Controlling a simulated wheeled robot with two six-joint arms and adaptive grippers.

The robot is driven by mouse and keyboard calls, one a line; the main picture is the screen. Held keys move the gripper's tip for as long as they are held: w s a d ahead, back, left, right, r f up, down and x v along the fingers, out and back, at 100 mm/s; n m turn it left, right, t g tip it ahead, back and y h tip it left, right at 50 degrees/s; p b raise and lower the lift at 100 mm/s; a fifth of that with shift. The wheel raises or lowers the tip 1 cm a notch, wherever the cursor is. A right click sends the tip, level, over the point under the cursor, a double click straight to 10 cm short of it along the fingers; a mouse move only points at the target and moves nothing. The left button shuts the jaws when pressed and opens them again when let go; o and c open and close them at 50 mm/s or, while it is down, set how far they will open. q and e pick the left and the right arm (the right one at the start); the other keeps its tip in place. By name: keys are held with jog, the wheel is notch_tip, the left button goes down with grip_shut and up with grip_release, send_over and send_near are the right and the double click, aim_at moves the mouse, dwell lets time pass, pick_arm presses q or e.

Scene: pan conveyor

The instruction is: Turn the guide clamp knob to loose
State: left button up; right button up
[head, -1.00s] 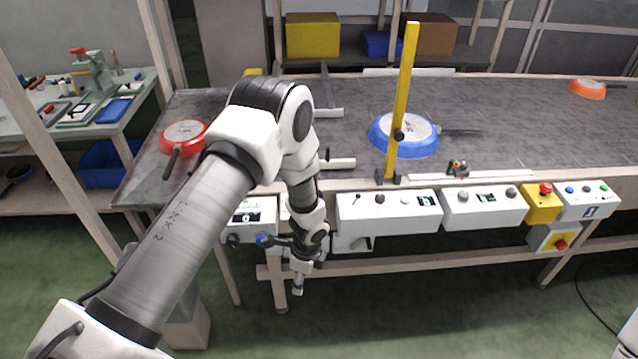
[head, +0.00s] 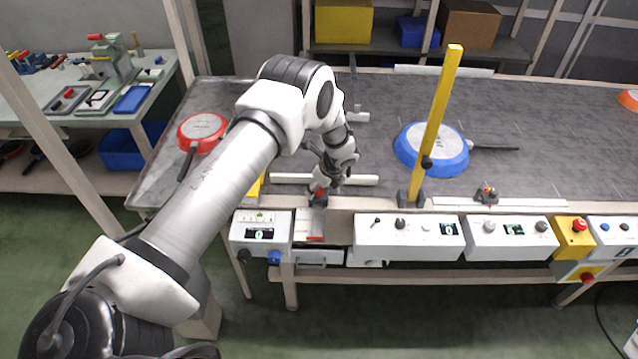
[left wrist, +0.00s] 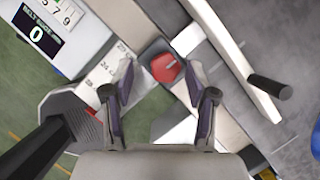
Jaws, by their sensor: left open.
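The guide clamp knob is a red knob (left wrist: 166,69) on a dark square mount in the left wrist view, with a pale line across its top. In the head view the red knob (head: 319,194) shows small at the conveyor's front edge, partly covered by my gripper. My left gripper (left wrist: 168,88) is open and points down at the knob, which shows between and just beyond the two fingertips. Contact cannot be told. In the head view my left gripper (head: 321,186) is over the front rail. My right gripper is not in view.
A pale guide rail (head: 357,180) lies beside the knob, with a dark peg (left wrist: 270,87) on it. A yellow post (head: 436,125) stands to the right. A red pan (head: 203,127) and a blue pan (head: 430,165) are on the conveyor. A counter box (head: 262,232) hangs in front.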

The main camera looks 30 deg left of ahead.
pick_arm(q)
jog(key=shift+w+f, duration=0.5)
jog(key=shift+f, duration=0.1)
jog(key=shift+s+r, duration=0.2)
jog(key=shift+s, duration=0.05)
jog(key=c, duration=0.8)
grip_shut()
jog(key=shift+f, duration=0.1)
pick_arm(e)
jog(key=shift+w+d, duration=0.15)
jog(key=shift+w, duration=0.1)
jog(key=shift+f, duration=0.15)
